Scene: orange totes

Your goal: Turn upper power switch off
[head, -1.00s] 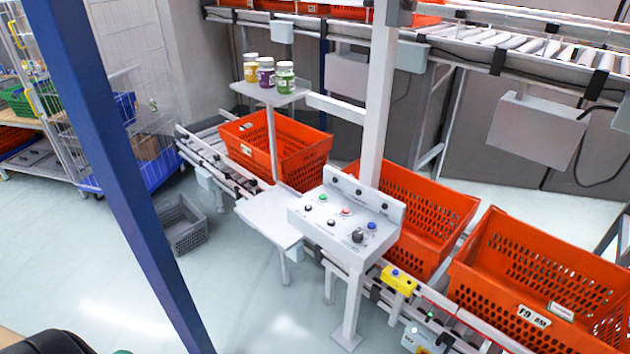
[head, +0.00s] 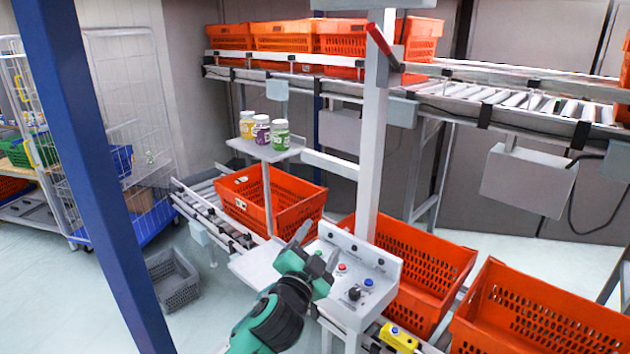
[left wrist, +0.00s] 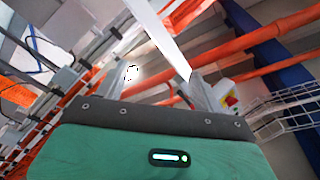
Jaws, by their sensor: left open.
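A red lever (head: 383,42) stands out from a grey box (head: 398,72) at the top of the white post (head: 374,130); it looks like the upper power switch. It tilts with its upper end to the left. My left gripper (head: 318,246) is open and empty, well below the lever, in front of the control panel (head: 362,256) and hiding part of its buttons. In the left wrist view its two fingers (left wrist: 160,85) stand apart, with a pale beam crossing behind them. My right gripper is not in view.
A small shelf (head: 268,152) with several jars (head: 262,130) stands left of the post. A pale horizontal arm (head: 330,166) juts from the post. Orange totes (head: 268,197) sit on the lower conveyor. A blue column (head: 88,170) rises at left. An upper conveyor (head: 480,98) runs behind.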

